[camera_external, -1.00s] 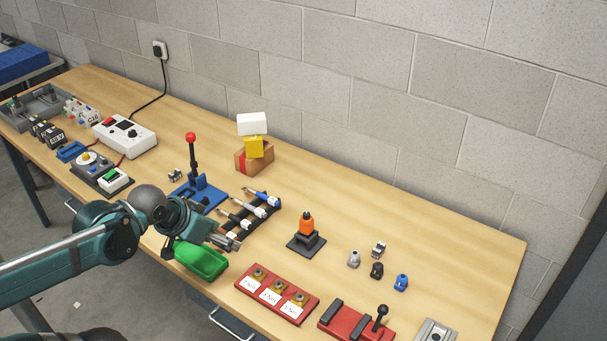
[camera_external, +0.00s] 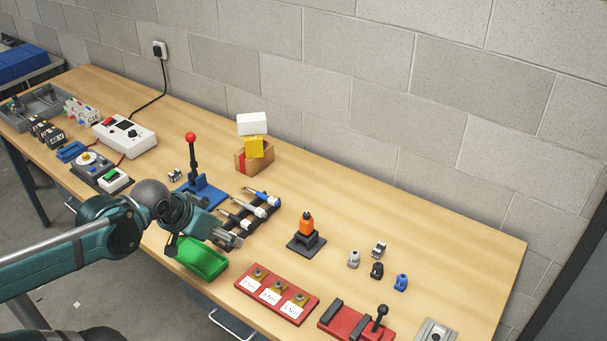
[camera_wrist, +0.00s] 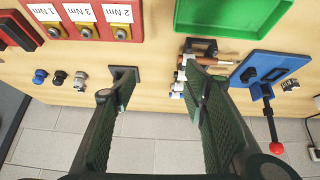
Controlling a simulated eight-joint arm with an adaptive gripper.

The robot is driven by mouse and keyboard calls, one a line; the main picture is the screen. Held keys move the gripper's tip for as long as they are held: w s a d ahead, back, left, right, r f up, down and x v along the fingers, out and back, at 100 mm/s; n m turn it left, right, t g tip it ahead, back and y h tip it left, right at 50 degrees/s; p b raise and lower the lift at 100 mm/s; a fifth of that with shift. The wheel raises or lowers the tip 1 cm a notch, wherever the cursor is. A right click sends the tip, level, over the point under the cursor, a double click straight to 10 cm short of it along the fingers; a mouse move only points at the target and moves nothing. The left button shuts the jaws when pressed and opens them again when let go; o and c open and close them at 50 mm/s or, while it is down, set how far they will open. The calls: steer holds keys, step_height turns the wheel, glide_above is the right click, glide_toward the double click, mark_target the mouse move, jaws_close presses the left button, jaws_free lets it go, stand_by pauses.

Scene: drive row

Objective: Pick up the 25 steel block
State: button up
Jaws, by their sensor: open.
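I cannot read a 25 on any piece. One small grey metallic block (camera_external: 175,176) sits on the bench left of the blue lever press; it also shows at the right of the wrist view (camera_wrist: 290,85). Another small grey piece (camera_external: 378,250) sits at the right, behind a light grey piece (camera_external: 353,259), a black piece (camera_external: 377,270) and a blue piece (camera_external: 401,282). My gripper (camera_external: 234,241) is open and empty above the front of the bench, by the green tray.
A green tray (camera_external: 202,273) lies at the front edge. The blue press (camera_external: 205,193) has an upright red-knobbed lever. A rack of drivers (camera_external: 260,220), an orange-topped stand (camera_external: 306,228) and red fixtures (camera_external: 276,308) are close by. Stacked boxes (camera_external: 240,160) stand behind.

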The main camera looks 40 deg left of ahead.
steer(key=w+d+r+n+g+h+p, duration=0.1)
steer(key=w+d+r+n+p, duration=0.2)
steer(key=w, duration=0.2)
steer(key=w+d+r+n+g+p, duration=0.1)
steer(key=w+d+r+n+p, duration=0.15)
steer(key=w, duration=0.25)
steer(key=n+g+h+p, duration=0.3)
steer(key=n+g+p, duration=0.2)
steer(key=n+p, duration=0.7)
glide_above(379, 251)
steer(key=w+a, duration=0.2)
steer(key=a, duration=0.2)
step_height(379, 251, down, 9)
steer(key=shift+s+f, duration=0.2)
steer(key=shift+s, duration=0.05)
steer(key=shift+x, duration=1.25)
steer(key=shift+f, duration=0.15)
steer(key=shift+b+x, duration=0.35)
steer(key=shift+x, duration=2.1)
